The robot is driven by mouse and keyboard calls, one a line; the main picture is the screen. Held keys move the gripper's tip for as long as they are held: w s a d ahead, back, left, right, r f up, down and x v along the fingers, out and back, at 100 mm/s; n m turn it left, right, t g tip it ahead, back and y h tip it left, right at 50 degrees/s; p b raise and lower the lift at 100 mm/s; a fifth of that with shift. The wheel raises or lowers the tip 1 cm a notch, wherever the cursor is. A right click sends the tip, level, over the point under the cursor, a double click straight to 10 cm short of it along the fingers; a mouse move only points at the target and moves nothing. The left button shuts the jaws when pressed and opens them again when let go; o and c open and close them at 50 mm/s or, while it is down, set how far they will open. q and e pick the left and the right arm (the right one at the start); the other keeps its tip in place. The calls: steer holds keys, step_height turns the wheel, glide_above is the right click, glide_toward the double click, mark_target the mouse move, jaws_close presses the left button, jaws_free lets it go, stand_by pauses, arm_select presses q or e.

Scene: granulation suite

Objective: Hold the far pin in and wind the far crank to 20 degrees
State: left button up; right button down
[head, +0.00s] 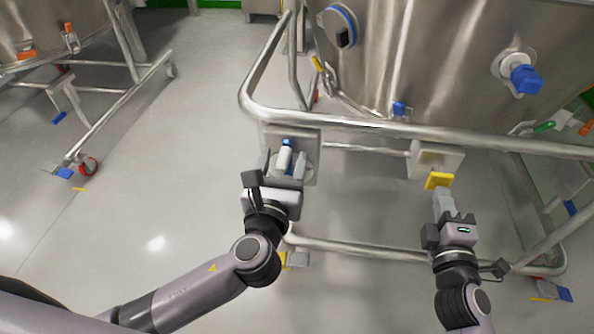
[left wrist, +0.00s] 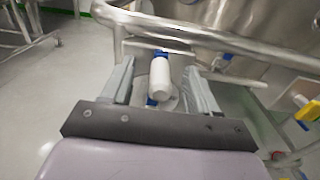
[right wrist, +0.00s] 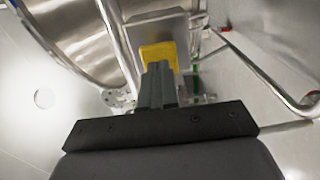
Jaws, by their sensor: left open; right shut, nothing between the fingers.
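The crank shows a white handle (head: 283,159) with blue at its end, in front of a grey plate (head: 309,172) on the tank frame. My left gripper (head: 281,168) is open, with its fingers on either side of the handle. In the left wrist view the handle (left wrist: 160,76) stands between the fingers with gaps on both sides. The pin shows a yellow pad (head: 439,180) on a second grey plate (head: 428,157) to the right. My right gripper (head: 443,194) is shut and empty, its tips at the pad. The pad's lower part (right wrist: 158,54) is hidden by the fingers; I cannot tell whether they touch.
A steel tank (head: 440,60) stands behind a tubular frame, whose thick upper rail (head: 370,128) runs just beyond both plates. A lower rail (head: 360,247) passes between my arms. Another wheeled frame (head: 125,105) stands at the left. The floor between is clear.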

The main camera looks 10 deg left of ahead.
mark_target(440, 184)
steer(key=shift+w, duration=1.7)
arm_select(q)
jaws_close()
